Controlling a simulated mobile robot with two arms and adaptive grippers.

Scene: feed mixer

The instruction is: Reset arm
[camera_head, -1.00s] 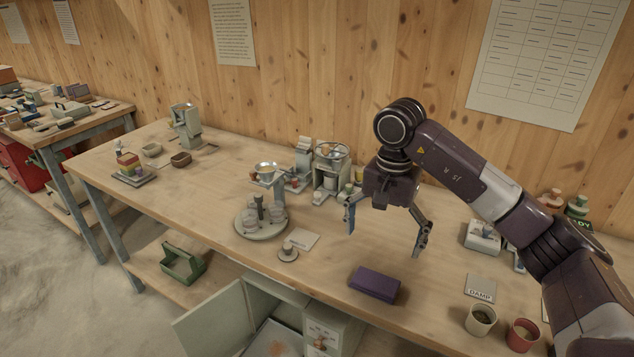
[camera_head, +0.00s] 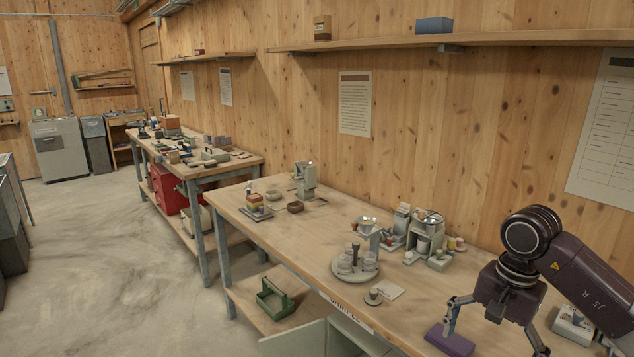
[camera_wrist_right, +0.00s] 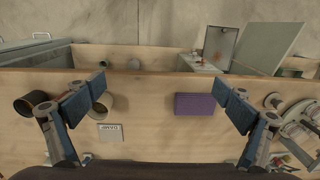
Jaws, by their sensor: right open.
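My right gripper (camera_head: 497,328) is at the lower right of the head view, above the front part of the workbench (camera_head: 330,230). It is open and empty, with its fingers spread wide. In the right wrist view the two fingers of the right gripper (camera_wrist_right: 150,108) stand far apart, with bench top between them. A purple block (camera_head: 450,340) lies on the bench below the gripper. It also shows in the right wrist view (camera_wrist_right: 194,104), between the fingers and apart from them. My left gripper is in neither view.
A round tray with cups (camera_head: 355,266) and a small machine (camera_head: 424,232) stand left of the gripper. In the wrist view, a DAMP card (camera_wrist_right: 110,132) and pots (camera_wrist_right: 36,101) lie at left. A green carrier (camera_head: 275,298) sits on the lower shelf.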

